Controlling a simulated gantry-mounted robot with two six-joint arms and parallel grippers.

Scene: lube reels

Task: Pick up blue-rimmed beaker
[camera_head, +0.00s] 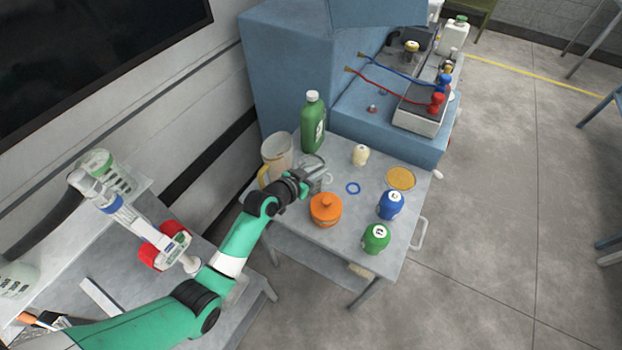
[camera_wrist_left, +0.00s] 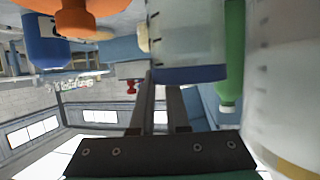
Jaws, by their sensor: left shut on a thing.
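The blue-rimmed beaker is clear and stands on the small grey table; in the left wrist view its pale wall (camera_wrist_left: 188,35) fills the top middle, with the blue rim near my fingers. In the head view a clear vessel (camera_head: 313,160), seemingly this beaker, is partly hidden by my left gripper (camera_head: 318,180). In the left wrist view my left gripper (camera_wrist_left: 162,88) is shut on the beaker at its rim. I cannot tell whether the base touches the table. My right gripper is not in view.
A yellow-rimmed pitcher (camera_head: 274,153) stands close left and a green bottle (camera_head: 313,122) behind. An orange pot (camera_head: 325,209) is close in front. Blue (camera_head: 390,205), green (camera_head: 376,238) and cream (camera_head: 360,155) containers stand to the right. A blue ring (camera_head: 352,188) shows beside the gripper.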

